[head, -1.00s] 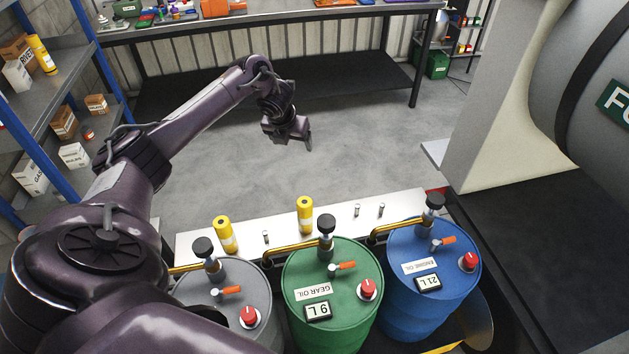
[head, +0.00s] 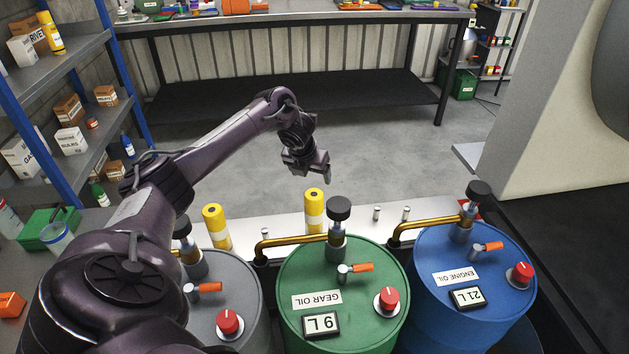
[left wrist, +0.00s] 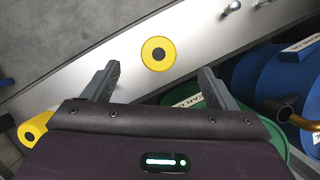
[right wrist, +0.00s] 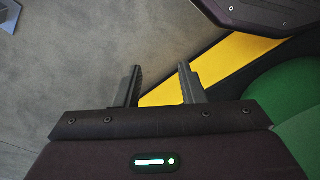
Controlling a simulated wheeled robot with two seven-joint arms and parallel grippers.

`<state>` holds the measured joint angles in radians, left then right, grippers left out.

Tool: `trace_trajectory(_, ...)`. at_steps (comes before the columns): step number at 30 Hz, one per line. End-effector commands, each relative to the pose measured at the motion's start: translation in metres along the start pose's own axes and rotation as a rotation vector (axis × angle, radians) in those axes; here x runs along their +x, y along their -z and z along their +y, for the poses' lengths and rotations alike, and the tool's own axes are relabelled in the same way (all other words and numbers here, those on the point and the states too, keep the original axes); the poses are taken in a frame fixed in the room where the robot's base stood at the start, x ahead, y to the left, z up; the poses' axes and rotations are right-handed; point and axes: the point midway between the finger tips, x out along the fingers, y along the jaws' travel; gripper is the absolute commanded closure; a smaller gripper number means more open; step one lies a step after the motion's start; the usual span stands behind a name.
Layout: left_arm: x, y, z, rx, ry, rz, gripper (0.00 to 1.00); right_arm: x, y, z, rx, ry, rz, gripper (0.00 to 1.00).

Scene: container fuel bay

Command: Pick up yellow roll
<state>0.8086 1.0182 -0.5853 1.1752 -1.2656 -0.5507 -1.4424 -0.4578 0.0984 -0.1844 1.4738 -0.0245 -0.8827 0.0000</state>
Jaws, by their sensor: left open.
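Two yellow rolls with white bands stand upright on a pale ledge behind the drums. The right one (head: 314,211) is behind the green drum; the left one (head: 216,227) is behind the grey drum. My left gripper (head: 326,174) is open and empty, just above the right roll in the head view. In the left wrist view, that roll's round top with its dark centre (left wrist: 158,54) shows between and beyond the spread fingertips (left wrist: 159,70), apart from both. The other roll (left wrist: 33,131) is at lower left there. My right gripper (right wrist: 160,67) is partly open and empty.
Green (head: 342,276), blue (head: 475,270) and grey (head: 243,290) drums with pumps stand in front of the ledge (head: 285,228). Small metal pegs (head: 377,213) stand right of the rolls. Another yellow roll (head: 50,34) is on the left shelf. The floor behind the ledge is clear.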

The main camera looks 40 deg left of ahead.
Motion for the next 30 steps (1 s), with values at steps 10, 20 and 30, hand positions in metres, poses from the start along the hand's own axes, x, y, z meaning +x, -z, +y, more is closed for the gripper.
trace_trajectory(10,0.058,0.023,0.000,-0.001,0.000,-0.001,0.21,0.013,0.019,-0.001,-0.006,0.001,0.009,0.64)
trace_trajectory(20,0.091,0.022,0.000,-0.003,0.001,0.001,0.21,-0.006,0.025,-0.004,-0.013,0.005,0.003,0.64)
trace_trajectory(30,0.133,0.019,0.001,-0.001,0.000,-0.001,0.21,-0.034,0.032,-0.008,-0.024,0.010,-0.005,0.64)
